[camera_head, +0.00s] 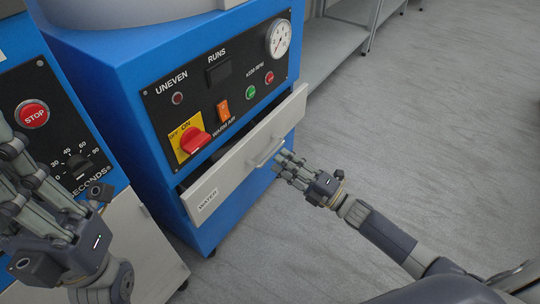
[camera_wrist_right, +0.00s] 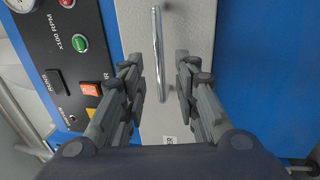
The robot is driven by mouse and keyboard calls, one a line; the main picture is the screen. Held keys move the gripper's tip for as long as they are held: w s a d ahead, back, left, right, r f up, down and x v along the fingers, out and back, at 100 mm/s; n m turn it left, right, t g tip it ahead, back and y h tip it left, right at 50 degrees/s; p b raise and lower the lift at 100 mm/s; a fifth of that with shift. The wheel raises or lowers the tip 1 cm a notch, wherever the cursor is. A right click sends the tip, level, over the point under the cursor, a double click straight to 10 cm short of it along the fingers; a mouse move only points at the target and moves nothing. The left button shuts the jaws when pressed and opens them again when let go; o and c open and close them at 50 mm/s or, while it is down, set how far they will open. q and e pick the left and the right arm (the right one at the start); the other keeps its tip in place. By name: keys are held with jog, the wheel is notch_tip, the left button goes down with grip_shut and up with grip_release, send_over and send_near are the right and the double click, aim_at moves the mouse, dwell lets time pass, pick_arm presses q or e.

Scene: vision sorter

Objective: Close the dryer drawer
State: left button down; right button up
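The dryer (camera_head: 118,92) is a blue machine with a black control panel. Its light grey drawer (camera_head: 235,172), labelled WATER, stands partly open, with a dark gap behind its top edge. A metal bar handle (camera_head: 268,152) is on the drawer front; the handle also shows in the right wrist view (camera_wrist_right: 158,55). My right gripper (camera_head: 283,165) is at the drawer front by the handle. In the right wrist view its fingers (camera_wrist_right: 160,75) are spread, one on each side of the handle, with gaps between. My left gripper (camera_head: 15,165) is at the left edge, partly cut off, away from the drawer.
A second blue machine with a red STOP button (camera_head: 32,115) and a dial stands at the left, behind my left gripper. A metal shelf (camera_head: 332,45) stands at the back. The grey floor (camera_head: 440,130) at the right is clear.

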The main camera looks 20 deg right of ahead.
aim_at(271, 153)
jog(key=b+x, duration=0.1)
jog(key=x, duration=0.4)
jog(key=shift+d, duration=0.1)
grip_shut()
